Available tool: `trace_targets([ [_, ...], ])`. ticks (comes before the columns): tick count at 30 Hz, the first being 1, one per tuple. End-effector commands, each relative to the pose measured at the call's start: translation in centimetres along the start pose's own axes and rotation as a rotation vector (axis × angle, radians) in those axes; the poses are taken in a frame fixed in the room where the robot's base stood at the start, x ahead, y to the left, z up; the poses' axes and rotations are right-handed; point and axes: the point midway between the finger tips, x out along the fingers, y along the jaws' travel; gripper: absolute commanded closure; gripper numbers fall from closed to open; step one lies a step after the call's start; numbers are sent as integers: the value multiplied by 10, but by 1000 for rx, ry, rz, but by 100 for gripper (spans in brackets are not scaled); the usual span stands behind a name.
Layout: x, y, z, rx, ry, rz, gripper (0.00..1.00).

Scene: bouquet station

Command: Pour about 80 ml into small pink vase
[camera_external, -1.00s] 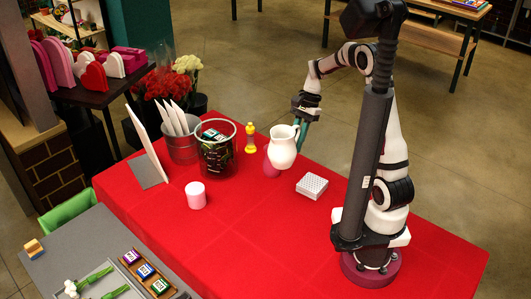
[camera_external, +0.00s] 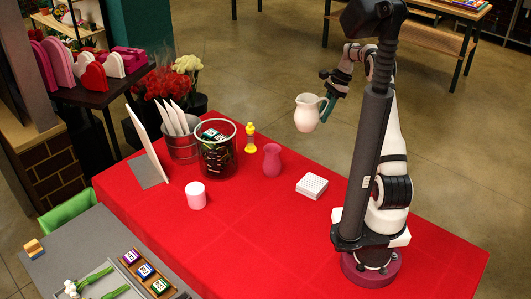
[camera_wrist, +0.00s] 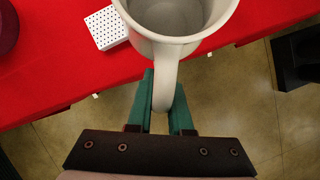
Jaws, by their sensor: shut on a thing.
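A white pitcher (camera_external: 307,113) is held upright in the air past the far edge of the red table. My gripper (camera_external: 328,104) is shut on its handle. In the wrist view, my gripper's green fingers (camera_wrist: 163,115) close on both sides of the handle, and the white pitcher (camera_wrist: 175,25) shows its open top; no liquid can be made out inside. The small pink vase (camera_external: 272,160) stands upright on the red table, to the left of and below the pitcher in the external view, apart from it. A dark part of a round object shows at the wrist view's upper left corner.
A white perforated block (camera_external: 312,186) lies right of the vase; it also shows in the wrist view (camera_wrist: 106,28). The table's front middle is clear.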

Motion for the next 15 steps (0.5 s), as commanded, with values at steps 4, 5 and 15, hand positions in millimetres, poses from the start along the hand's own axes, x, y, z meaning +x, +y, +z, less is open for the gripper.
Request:
trace_targets([
  [4,-3,-3,-13,28,-1,-11,100],
  [5,1,-3,-13,27,-2,-10,100],
  [15,47,-2,-31,27,-3,-8,100],
])
